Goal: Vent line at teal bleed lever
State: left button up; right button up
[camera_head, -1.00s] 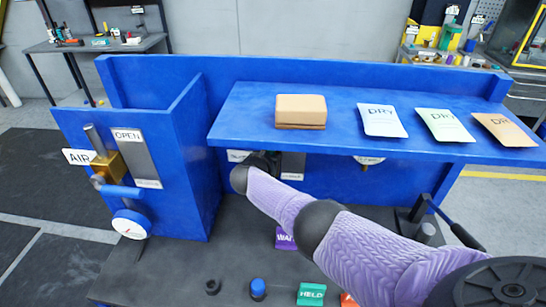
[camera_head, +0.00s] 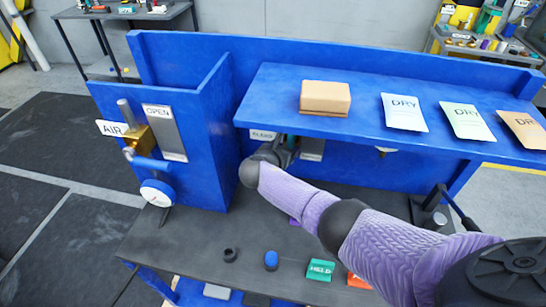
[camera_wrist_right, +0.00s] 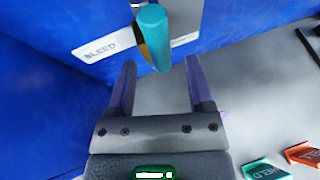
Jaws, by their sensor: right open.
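The teal bleed lever (camera_wrist_right: 152,38) shows in the right wrist view, hanging beside a plate with a BLEED label (camera_wrist_right: 100,50). My right gripper (camera_wrist_right: 161,62) is open, with one finger to each side of the lever's lower end and the lever just beyond the fingertips. I cannot tell whether they touch. In the head view my right gripper (camera_head: 288,146) is under the blue shelf, partly hidden by the shelf and my wrist. The lever is hidden there; the BLEED label (camera_head: 263,135) partly shows. My left gripper is not in view.
The blue shelf (camera_head: 370,125) overhangs the gripper and carries a tan box (camera_head: 325,97) and DRY packets (camera_head: 404,112). The AIR valve (camera_head: 140,138) is on the left blue housing. A green HELD tag (camera_head: 320,270) and a blue-topped piece (camera_head: 271,260) are on the dark bench.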

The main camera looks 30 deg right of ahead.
jog(key=s+a+p, duration=0.1)
jog(key=s+a, duration=0.4)
jog(key=a, duration=0.2)
jog(key=shift+s+a, duration=0.35)
jog(key=shift+a, duration=0.05)
